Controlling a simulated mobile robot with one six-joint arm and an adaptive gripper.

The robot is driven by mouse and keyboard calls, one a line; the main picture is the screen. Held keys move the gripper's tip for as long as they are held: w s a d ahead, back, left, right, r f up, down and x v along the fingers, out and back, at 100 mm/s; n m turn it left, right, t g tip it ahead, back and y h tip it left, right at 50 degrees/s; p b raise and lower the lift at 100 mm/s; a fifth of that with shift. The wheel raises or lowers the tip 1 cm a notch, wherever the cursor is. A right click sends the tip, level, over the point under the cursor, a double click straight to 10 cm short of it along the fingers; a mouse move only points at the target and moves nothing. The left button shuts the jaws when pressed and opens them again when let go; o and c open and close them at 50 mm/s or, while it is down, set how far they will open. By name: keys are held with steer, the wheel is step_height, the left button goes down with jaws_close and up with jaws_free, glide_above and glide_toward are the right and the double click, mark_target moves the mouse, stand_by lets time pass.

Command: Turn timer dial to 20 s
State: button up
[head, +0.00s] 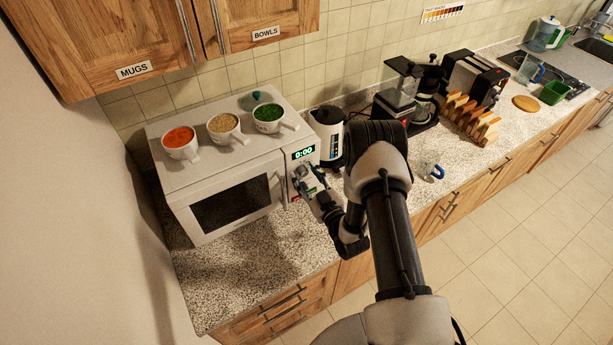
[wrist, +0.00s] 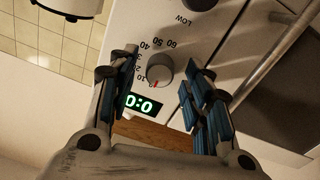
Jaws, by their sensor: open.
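The timer dial (wrist: 159,68) is a grey round knob with a red mark on the microwave's control panel. In the wrist view its printed numbers run around one side, with 40, 50 and 60 legible. The red mark sits near the low end of the scale. My gripper (wrist: 158,80) is open in the wrist view, with one blue-padded finger on each side of the dial and gaps between. In the head view my gripper (head: 310,185) is at the front of the microwave (head: 235,205) and hides the dial.
A second dark knob (wrist: 201,3) marked LOW shows at the wrist view's top edge. Three filled cups, one a red-filled cup (head: 180,143), stand on the microwave. A kettle (head: 327,135) stands close to its right. The counter in front (head: 240,265) is clear.

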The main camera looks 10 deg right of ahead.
steer(key=shift+c, duration=0.5)
steer(key=c, duration=1)
steer(key=shift+o, duration=0.2)
steer(key=shift+m, duration=0.3)
steer(key=m+b, duration=0.4)
steer(key=m, duration=0.1)
steer(key=m+b, duration=0.1)
steer(key=m, duration=0.2)
steer(key=m+b, duration=0.2)
steer(key=shift+m+g+y, duration=0.3)
steer(key=shift+m, duration=0.1)
steer(key=shift+r, duration=0.1)
